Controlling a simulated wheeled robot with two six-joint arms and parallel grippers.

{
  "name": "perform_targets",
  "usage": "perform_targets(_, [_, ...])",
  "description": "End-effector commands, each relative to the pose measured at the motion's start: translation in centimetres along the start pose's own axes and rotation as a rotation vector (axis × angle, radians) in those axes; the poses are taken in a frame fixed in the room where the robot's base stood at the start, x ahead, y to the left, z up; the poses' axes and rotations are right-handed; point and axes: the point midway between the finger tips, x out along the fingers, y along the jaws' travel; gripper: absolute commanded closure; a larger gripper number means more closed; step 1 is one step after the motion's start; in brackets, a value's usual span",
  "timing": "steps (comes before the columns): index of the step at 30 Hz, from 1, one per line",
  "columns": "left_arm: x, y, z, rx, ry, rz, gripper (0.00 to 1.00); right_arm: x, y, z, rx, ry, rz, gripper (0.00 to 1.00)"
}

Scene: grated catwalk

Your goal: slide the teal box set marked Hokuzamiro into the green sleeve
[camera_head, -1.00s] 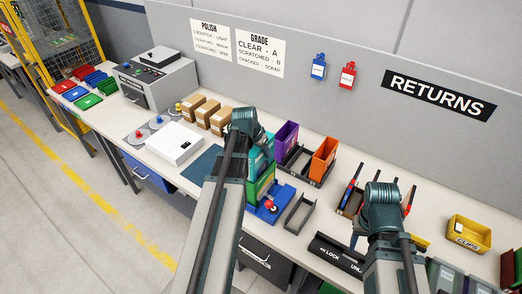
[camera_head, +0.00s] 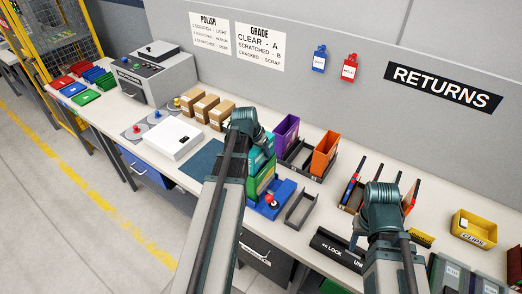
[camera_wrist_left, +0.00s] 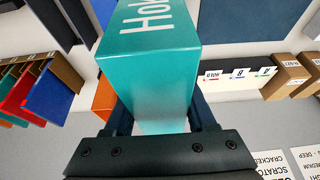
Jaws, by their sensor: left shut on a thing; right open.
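The teal box set (camera_head: 257,160) is upright in the head view, partly hidden by my left arm. In the left wrist view its teal end and side (camera_wrist_left: 150,75) show white letters beginning "Ho". My left gripper (camera_wrist_left: 158,118) is shut on it, with a finger at either side. The green sleeve (camera_head: 264,183) stands directly below the teal box, on a blue fixture with a red knob. I cannot tell how far the box is inside the sleeve. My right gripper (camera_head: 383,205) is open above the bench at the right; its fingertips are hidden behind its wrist.
Cardboard boxes (camera_head: 207,107), a white box (camera_head: 176,138) and a dark mat (camera_head: 205,160) lie to the left. A yellow clips bin (camera_head: 474,229) is far right.

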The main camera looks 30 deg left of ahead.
Motion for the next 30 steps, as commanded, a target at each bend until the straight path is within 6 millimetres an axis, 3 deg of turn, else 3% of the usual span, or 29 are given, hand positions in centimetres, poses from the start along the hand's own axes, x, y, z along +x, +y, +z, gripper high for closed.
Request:
perform_targets(20, [2.5, 0.0, 1.0, 0.0, 0.001, 0.0, 1.0, 2.7, -0.2, -0.2, -0.006, 0.0, 0.001, 0.5])
perform_targets(25, [2.4, 0.0, 1.0, 0.0, 0.0, 0.0, 1.0, 2.5, -0.2, -0.1, -0.006, 0.0, 0.001, 0.5])
perform_targets(26, [2.4, 0.0, 1.0, 0.0, 0.0, 0.0, 0.4, 2.5, -0.2, -0.1, -0.006, 0.0, 0.001, 0.5])
perform_targets(30, [2.4, 0.0, 1.0, 0.0, 0.0, 0.0, 0.15, 2.5, -0.2, -0.1, -0.006, 0.0, 0.001, 0.5])
